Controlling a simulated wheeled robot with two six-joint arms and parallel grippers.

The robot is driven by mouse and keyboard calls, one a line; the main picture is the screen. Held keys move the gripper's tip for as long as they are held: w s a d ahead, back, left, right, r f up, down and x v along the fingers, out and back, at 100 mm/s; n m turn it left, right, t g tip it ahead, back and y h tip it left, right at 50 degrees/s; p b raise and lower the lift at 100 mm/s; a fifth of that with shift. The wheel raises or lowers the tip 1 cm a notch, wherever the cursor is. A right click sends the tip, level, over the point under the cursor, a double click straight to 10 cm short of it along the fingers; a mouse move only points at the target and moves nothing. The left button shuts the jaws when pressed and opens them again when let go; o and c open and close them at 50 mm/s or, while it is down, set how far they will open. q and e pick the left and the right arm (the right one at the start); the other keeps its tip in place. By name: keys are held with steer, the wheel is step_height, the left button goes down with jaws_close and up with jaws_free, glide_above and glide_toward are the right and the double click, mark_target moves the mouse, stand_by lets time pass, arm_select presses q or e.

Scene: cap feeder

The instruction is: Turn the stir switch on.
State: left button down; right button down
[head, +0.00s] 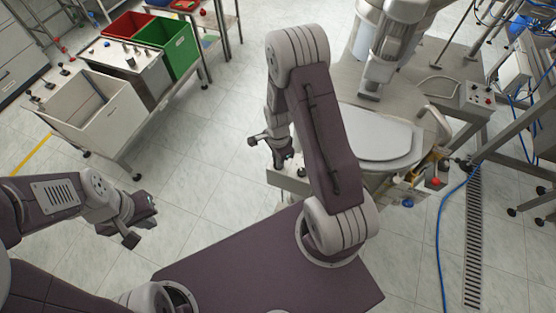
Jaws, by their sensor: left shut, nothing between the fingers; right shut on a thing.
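The round cap feeder with a pale lid (378,136) stands right of centre. A pale box (288,181) sits at its front left edge. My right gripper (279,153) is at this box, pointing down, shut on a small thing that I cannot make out. I cannot pick out the stir switch; the gripper and arm cover part of the box. Another control box (478,97) with small red and dark knobs is on the metal table at the right, away from both grippers. My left gripper (143,221) is shut and empty over the floor at the left.
A cart with a white bin (100,118), a red bin (128,24) and a green bin (168,47) stands at upper left. A blue hose (441,235) and a floor drain (474,240) lie at the right. The tiled floor between cart and feeder is clear.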

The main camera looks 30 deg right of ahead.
steer(key=shift+w+m, duration=0.1)
steer(key=shift+m, duration=0.9)
steer(key=c, duration=1.5)
jaws_free()
steer(key=shift+o, duration=0.2)
steer(key=shift+d, duration=0.1)
steer(key=shift+r, duration=0.4)
step_height(320, 180, up, 8)
steer(key=b, duration=0.1)
steer(key=shift+r, duration=0.15)
